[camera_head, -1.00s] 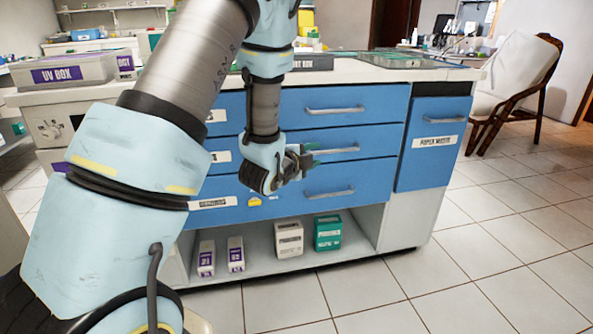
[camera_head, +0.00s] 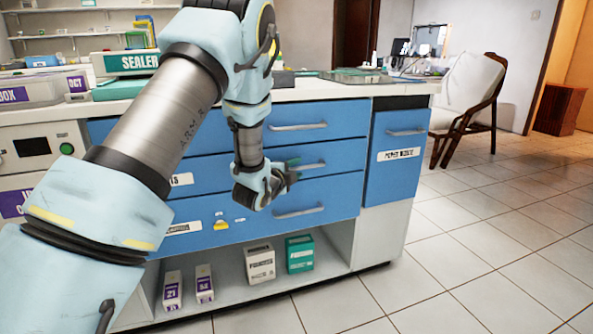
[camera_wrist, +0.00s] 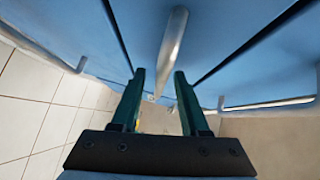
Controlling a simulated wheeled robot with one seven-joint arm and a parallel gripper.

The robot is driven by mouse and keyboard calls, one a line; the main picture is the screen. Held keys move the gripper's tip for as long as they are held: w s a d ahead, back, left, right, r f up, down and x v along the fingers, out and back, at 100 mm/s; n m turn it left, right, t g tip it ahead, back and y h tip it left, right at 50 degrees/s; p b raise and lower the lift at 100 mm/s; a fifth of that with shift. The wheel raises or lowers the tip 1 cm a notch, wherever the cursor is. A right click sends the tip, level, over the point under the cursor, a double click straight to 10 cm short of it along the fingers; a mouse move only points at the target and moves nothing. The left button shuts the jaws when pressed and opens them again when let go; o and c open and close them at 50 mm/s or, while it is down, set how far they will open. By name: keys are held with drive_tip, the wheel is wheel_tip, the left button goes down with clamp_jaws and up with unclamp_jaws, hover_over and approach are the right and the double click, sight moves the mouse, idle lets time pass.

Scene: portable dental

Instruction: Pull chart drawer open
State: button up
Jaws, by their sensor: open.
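The blue cabinet has three stacked drawers, all shut: top (camera_head: 330,117), middle (camera_head: 345,158) and bottom (camera_head: 335,194). Each has a metal bar handle. My arm hides much of their left side and labels; the middle drawer's label (camera_head: 181,179) shows only its last letters, so I cannot read "chart". My gripper (camera_head: 291,170) is at the left end of the middle handle (camera_head: 314,164), open. In the wrist view, a handle bar (camera_wrist: 172,45) runs toward the gap between the open green fingers (camera_wrist: 160,76). I cannot tell whether the fingers touch it.
A blue paper-waste door (camera_head: 398,170) is at the right. Small boxes, including a green one (camera_head: 299,254), stand on the open shelf below. A sealer box (camera_head: 127,62) sits on the counter. A chair (camera_head: 470,95) stands at the back right. The tiled floor (camera_head: 465,255) at right is clear.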

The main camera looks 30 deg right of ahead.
drive_tip(key=shift+w+d, duration=0.1)
drive_tip(key=shift+d, duration=0.05)
drive_tip(key=shift+c, duration=0.2)
clamp_jaws()
idle(1.2)
